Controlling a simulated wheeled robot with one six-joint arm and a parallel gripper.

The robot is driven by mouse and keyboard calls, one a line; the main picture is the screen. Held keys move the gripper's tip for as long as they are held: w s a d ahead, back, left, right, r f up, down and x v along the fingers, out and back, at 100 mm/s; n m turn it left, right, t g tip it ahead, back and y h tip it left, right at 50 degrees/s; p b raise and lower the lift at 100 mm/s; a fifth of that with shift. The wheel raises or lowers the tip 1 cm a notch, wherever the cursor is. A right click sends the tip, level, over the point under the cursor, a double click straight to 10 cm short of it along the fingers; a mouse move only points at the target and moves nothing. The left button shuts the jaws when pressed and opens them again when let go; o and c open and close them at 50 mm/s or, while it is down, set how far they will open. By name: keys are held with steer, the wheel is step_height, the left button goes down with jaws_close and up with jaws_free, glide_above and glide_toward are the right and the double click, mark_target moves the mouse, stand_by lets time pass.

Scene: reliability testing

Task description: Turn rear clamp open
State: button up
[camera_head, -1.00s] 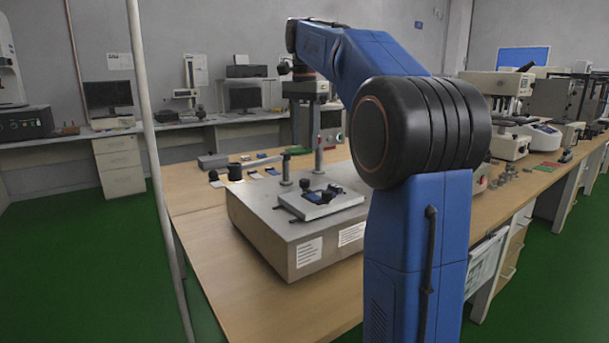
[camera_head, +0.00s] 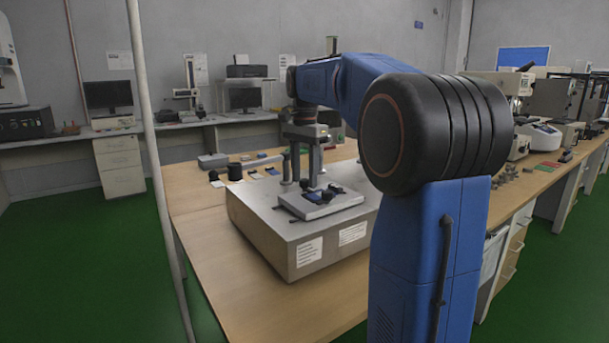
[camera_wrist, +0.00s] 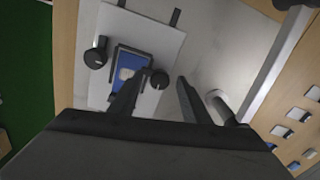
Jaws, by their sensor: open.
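A light fixture plate (camera_head: 335,206) holds a blue piece (camera_head: 313,197) and dark clamp knobs. In the wrist view the plate (camera_wrist: 150,35) carries the blue piece (camera_wrist: 127,68) between two round black knobs, one on the left (camera_wrist: 95,57) and one on the right (camera_wrist: 160,80). I cannot tell for certain which is the rear clamp. My gripper (camera_head: 306,178) points down over the fixture. In the wrist view its two fingers (camera_wrist: 161,78) are apart, with the right knob lying between the tips in the picture. Whether they touch it is unclear.
The fixture stands on a grey box (camera_head: 290,240) on a wooden table (camera_head: 225,288). An upright post (camera_head: 295,160) with a grey bar stands close behind my gripper. Small sample pieces (camera_head: 255,174) lie on the table behind. Instruments line the bench at the right.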

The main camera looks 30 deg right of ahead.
steer(key=c, duration=1)
steer(key=shift+c, duration=0.2)
steer(key=shift+n, duration=0.4)
steer(key=n, duration=0.3)
steer(key=shift+n, duration=0.3)
steer(key=n, duration=0.4)
steer(key=shift+n, duration=0.3)
steer(key=n, duration=0.4)
steer(key=shift+n, duration=2.5)
